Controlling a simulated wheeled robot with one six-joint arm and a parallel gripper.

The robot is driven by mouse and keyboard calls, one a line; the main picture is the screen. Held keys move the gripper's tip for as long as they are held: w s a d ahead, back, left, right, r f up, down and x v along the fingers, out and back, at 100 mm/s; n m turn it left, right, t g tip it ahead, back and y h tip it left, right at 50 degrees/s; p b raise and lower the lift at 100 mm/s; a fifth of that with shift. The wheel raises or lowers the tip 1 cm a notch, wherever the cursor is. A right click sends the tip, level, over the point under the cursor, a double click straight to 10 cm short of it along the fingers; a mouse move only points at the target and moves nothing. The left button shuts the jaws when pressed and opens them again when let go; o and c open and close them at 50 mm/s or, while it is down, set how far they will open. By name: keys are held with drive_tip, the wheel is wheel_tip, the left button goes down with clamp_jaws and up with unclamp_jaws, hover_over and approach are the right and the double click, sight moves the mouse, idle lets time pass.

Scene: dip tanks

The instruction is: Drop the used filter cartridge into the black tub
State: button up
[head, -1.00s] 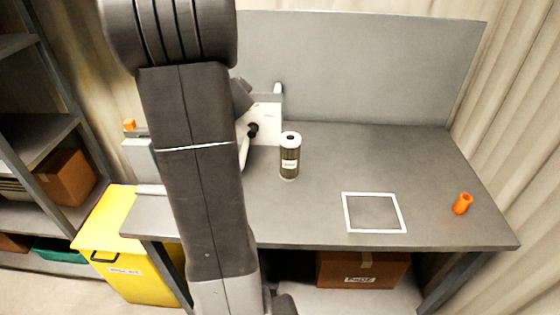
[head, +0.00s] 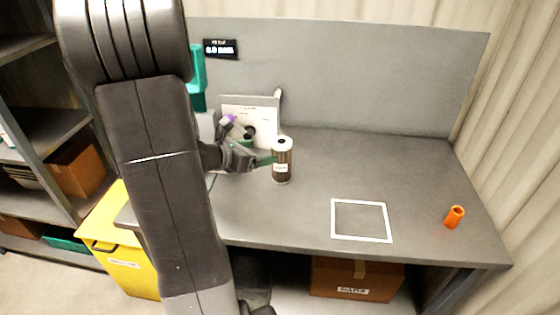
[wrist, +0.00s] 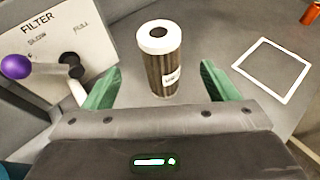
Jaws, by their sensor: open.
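The filter cartridge (head: 283,172) stands upright on the grey bench. It has a white top ring with a dark hole, a brown pleated body and a white label. My gripper (head: 266,160) is close on its left in the head view. In the wrist view the green fingers of my gripper (wrist: 161,84) are spread wide, with the cartridge (wrist: 163,65) standing beyond and between them. I cannot tell whether they touch it. A dark shape (head: 252,272) shows under the bench beside my arm; I cannot tell whether it is the black tub.
A filter panel with a purple-knobbed lever (wrist: 16,66) stands left of the cartridge. A white square outline (head: 362,239) and an orange cylinder (head: 454,217) are on the bench's right. A yellow bin (head: 128,268) stands at left. A cardboard box (head: 357,279) sits below. The bench's middle is clear.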

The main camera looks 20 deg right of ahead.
sight(274, 149)
drive_tip(key=x, duration=0.5)
drive_tip(key=shift+p, duration=0.3)
drive_tip(key=shift+p+x, duration=1)
drive_tip(key=shift+x, duration=1.65)
drive_tip(key=c, duration=1.4)
drive_tip(key=shift+o, duration=0.2)
drive_tip(key=shift+r, duration=0.15)
